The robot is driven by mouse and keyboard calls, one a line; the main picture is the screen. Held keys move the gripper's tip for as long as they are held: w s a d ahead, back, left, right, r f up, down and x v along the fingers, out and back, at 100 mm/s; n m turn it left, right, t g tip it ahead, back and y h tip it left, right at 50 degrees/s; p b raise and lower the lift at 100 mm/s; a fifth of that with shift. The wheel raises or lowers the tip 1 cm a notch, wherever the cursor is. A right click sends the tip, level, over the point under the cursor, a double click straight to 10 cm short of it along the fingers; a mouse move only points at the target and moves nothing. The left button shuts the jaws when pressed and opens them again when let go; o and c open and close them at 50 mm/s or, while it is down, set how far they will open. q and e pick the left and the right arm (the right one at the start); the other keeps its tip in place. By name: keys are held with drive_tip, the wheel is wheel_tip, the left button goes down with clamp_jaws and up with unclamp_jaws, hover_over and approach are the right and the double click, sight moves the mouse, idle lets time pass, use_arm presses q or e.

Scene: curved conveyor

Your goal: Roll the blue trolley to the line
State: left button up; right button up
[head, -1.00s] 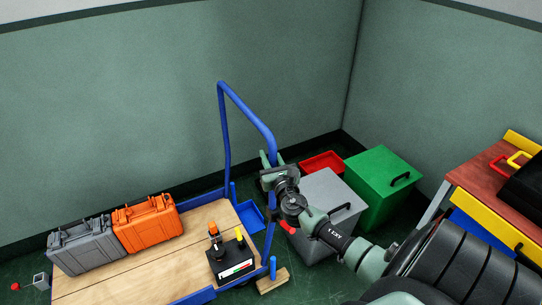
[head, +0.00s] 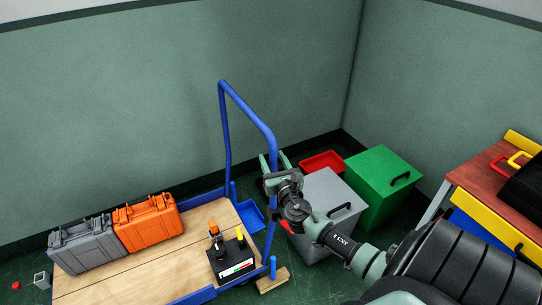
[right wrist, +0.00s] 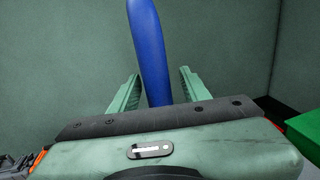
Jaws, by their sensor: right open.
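The blue trolley has a tall blue push handle (head: 249,112) and a wooden deck (head: 100,280). My right gripper (head: 274,161) is at the handle's near upright in the head view. In the right wrist view the blue bar (right wrist: 149,45) stands between the two open green fingers of my right gripper (right wrist: 158,76). A gap shows between the bar and the right finger; whether the left finger touches it I cannot tell. My left gripper is not in view. No floor line shows clearly.
On the deck stand a grey case (head: 85,246), an orange case (head: 148,222) and a black battery-like box (head: 232,262). A grey bin (head: 325,190), a green box (head: 382,185) and a red tray (head: 322,162) stand right of the handle. Green walls close the back.

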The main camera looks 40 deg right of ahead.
drive_tip(key=v, duration=0.5)
drive_tip(key=shift+s+a, duration=0.1)
drive_tip(key=shift+s, duration=0.3)
